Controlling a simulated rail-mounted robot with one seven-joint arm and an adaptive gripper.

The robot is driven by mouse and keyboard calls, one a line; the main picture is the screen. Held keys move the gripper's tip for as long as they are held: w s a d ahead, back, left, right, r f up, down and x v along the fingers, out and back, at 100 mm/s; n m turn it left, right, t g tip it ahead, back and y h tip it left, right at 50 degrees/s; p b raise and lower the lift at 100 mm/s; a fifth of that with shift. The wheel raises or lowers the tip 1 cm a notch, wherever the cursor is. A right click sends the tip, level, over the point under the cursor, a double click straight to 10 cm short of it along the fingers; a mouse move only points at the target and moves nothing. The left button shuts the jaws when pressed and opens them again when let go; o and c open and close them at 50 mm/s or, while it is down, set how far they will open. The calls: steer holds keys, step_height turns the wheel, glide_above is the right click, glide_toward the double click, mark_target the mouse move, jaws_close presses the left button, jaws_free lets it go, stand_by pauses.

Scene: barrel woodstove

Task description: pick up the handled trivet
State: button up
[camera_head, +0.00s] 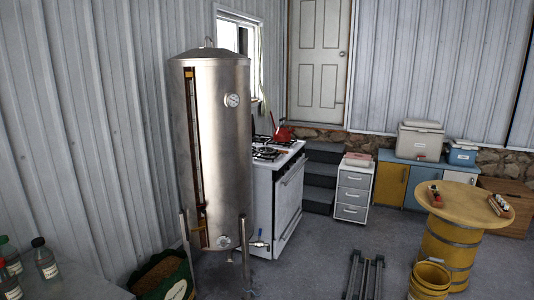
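I cannot make out a handled trivet for certain. A small red and dark item (435,196) lies at the left of the round yellow barrel table's top (467,200). A light strip-like item with small red and dark parts (500,204) lies near the table's right edge. Both are too small to name. A red pan or kettle (284,134) stands on the white stove (287,190). My gripper does not show in this view.
A tall metal tank (222,140) stands at the left centre. A yellow bucket (429,281) is before the barrel table. Dark metal bars (364,278) stand at the bottom edge. A drawer cabinet (354,190) is behind; grey floor (320,250) is open between.

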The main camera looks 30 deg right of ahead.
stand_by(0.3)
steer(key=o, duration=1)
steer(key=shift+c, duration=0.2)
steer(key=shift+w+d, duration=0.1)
